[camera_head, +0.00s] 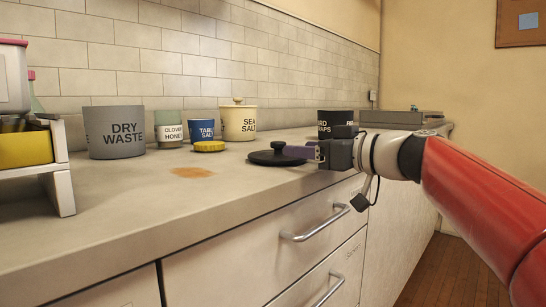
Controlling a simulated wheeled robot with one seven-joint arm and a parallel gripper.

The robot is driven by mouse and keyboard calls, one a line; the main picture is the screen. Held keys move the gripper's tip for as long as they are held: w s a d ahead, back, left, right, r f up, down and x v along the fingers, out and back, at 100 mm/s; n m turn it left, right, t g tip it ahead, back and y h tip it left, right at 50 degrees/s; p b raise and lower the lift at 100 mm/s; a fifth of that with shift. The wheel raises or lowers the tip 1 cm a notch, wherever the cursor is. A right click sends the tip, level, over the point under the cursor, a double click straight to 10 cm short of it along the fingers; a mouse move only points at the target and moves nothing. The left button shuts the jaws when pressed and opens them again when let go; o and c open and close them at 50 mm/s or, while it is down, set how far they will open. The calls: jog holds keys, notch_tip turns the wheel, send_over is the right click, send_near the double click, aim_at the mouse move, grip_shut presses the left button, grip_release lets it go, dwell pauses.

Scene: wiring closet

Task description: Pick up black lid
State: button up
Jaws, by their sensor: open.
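The black lid (270,158) lies flat on the counter, a round dark disc with a small knob on top. My gripper (302,152) reaches in from the right, low over the counter at the lid's right side. The lid's right edge is partly hidden by the gripper.
A yellow lid (209,146) lies nearby. A black container (335,118) stands behind my gripper. The front counter (130,210) is clear.

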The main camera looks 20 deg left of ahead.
aim_at(278, 151)
jog(key=x, duration=0.2)
jog(key=p+x, duration=0.1)
jog(key=x, duration=0.3)
jog(key=shift+w, duration=0.35)
grip_shut()
